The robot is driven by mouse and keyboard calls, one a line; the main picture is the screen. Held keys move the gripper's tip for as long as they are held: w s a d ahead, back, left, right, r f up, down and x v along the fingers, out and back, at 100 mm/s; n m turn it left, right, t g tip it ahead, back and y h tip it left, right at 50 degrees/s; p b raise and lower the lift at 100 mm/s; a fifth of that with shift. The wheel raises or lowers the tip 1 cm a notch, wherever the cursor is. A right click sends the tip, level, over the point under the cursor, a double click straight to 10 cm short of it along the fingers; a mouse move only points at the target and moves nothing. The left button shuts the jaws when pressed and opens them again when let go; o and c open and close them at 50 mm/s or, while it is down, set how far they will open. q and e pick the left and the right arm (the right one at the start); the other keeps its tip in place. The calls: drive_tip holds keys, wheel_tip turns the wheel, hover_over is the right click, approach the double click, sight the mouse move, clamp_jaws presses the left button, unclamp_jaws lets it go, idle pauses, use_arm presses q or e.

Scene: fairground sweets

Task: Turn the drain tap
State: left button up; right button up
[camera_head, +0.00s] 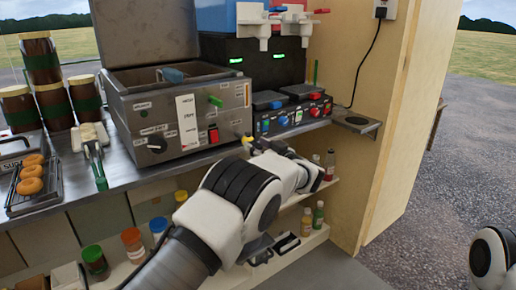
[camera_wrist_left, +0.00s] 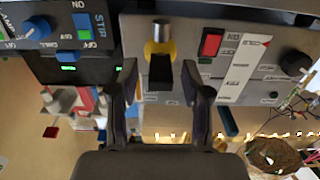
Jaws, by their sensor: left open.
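The drain tap (camera_wrist_left: 160,46) shows in the left wrist view as a metal stub with a yellow collar and a black part, on the steel fryer's front panel. My left gripper (camera_wrist_left: 160,82) is open, with one dark finger on each side of the tap's black part. I cannot tell whether either finger touches it. In the head view my left gripper (camera_head: 255,146) is at the lower right of the fryer (camera_head: 185,118), and my arm mostly hides the tap. Of my right arm only a white link shows at the lower right; its gripper is out of view.
A red switch (camera_wrist_left: 211,42) and a label strip sit beside the tap. A control box (camera_head: 292,115) with coloured knobs stands right of the fryer. Bottles (camera_head: 318,215) stand on the lower shelf. A tray of doughnuts (camera_head: 30,186) and jars are at the left.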

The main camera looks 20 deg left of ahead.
use_arm(q)
clamp_jaws()
